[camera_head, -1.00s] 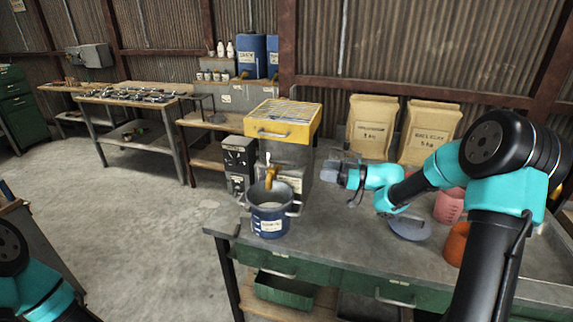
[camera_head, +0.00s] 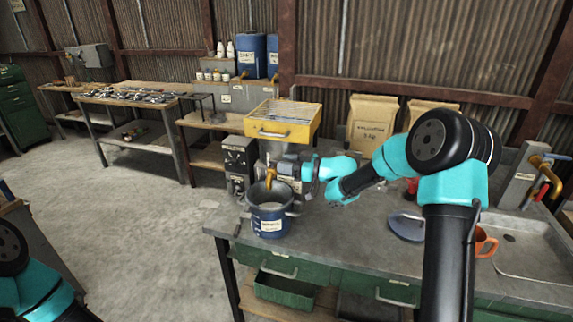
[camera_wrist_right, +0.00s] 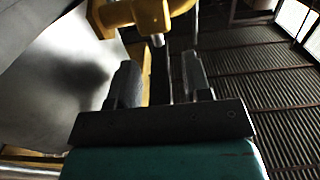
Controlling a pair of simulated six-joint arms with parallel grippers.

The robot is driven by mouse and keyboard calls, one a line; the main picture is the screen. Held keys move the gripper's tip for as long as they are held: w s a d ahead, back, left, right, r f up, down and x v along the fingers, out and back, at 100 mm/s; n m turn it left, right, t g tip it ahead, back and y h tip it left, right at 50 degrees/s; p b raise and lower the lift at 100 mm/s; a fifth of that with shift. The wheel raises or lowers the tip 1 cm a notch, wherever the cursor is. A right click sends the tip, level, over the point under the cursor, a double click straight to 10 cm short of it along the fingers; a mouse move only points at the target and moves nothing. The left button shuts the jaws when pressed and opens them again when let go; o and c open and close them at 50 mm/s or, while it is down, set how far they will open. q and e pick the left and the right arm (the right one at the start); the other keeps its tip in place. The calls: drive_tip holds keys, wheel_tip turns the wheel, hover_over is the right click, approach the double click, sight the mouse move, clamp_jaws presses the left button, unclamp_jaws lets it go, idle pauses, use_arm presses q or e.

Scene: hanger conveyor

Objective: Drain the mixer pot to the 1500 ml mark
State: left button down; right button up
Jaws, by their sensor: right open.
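A blue mixer pot (camera_head: 270,210) with side handles and a white label stands on the workbench. Its inside looks pale, but I cannot read any level mark. A brass-yellow tap (camera_head: 270,177) hangs over the pot from the machine under a yellow tray. My right gripper (camera_head: 283,169) is beside the tap, at its right. In the right wrist view the yellow tap (camera_wrist_right: 150,18) is just ahead of the open, empty fingers (camera_wrist_right: 160,85). Only my left arm shows at the lower left; its gripper is out of view.
The yellow tray (camera_head: 283,121) tops the machine. Paper sacks (camera_head: 370,125) stand at the back. A blue-grey lid (camera_head: 408,226), an orange mug (camera_head: 484,242) and a sink (camera_head: 545,245) are at the right. A grey control box (camera_head: 239,160) stands left of the machine.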

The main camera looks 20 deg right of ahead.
drive_tip(key=shift+c, duration=0.4)
clamp_jaws()
